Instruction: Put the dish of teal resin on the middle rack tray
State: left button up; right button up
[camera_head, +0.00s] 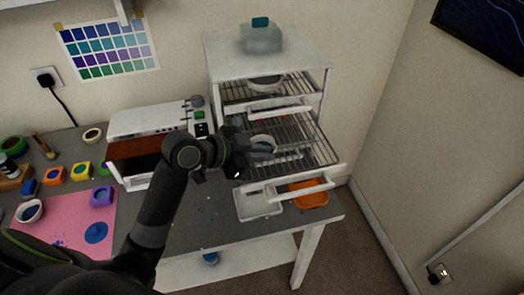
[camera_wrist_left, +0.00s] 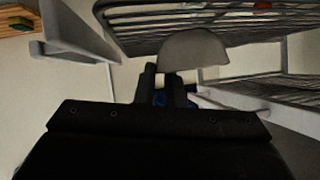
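A pale round dish (camera_head: 263,141) is at the middle rack tray (camera_head: 296,131), near its left front part. I cannot tell whether it rests on the wires or hangs just over them. My left gripper (camera_head: 262,152) reaches in from the left to the dish's near edge. In the left wrist view the dish (camera_wrist_left: 194,52) shows as a pale half-round against the rack wires. The gripper's fingers (camera_wrist_left: 164,82) are close together at its rim and look shut on it. The resin inside is mostly hidden. My right gripper is not in view.
The white rack (camera_head: 327,100) has another dish (camera_head: 266,83) on its upper tray. A white tray (camera_head: 258,204) and an orange bin (camera_head: 309,193) sit low at its front. A white machine (camera_head: 150,122) stands left of it, near my arm.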

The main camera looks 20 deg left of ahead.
pick_arm(q)
jog(key=o, duration=0.4)
jog(key=b+v, duration=0.1)
jog(key=v, duration=0.5)
jog(key=shift+s+a+r, duration=0.1)
jog(key=shift+s+a, duration=0.05)
jog(key=shift+a, duration=0.1)
jog(key=shift+v, duration=2.7)
jog(key=shift+r, duration=0.1)
